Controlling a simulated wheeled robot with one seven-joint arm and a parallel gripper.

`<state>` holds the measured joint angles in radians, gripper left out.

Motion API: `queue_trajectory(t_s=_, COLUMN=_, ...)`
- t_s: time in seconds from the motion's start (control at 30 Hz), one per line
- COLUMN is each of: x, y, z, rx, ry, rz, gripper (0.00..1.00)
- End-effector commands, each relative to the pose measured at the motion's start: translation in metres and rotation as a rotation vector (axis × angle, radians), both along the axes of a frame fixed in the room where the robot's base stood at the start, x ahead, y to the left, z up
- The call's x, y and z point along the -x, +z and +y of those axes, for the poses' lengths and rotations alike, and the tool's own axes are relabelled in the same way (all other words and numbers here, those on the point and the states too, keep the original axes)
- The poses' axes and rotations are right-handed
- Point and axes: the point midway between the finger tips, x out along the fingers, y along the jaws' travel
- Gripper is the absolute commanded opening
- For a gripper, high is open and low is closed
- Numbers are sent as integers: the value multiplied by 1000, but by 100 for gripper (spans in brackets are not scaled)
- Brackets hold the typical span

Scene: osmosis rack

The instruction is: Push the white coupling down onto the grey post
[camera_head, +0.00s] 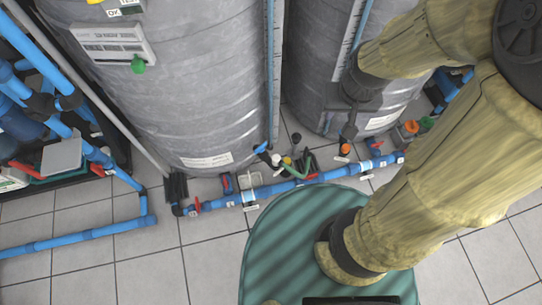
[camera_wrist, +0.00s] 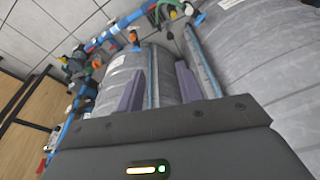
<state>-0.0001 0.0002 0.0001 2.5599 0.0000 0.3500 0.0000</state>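My gripper (camera_wrist: 160,80) shows in the wrist view with its two purple-grey fingers apart and nothing between them. Large grey tanks lie beyond the fingers. A small white fitting (camera_head: 276,159) stands among the valves at the foot of the tanks. It may be the white coupling, but it is too small to tell. I cannot make out the grey post for certain in either view. My gripper is not touching any fitting that I can see.
Two grey tanks (camera_head: 200,85) stand at the back. A blue pipe (camera_head: 285,187) with red-handled valves runs low in front of them. More blue pipes (camera_head: 75,237) and equipment stand at the left. The tiled floor (camera_head: 150,275) is clear at the front left.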

Motion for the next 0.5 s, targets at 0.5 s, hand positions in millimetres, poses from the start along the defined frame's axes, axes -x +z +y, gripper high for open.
queue_trajectory(t_s=0.5, x=-13, y=-32, z=7, rx=18, ry=56, rz=26, gripper=61)
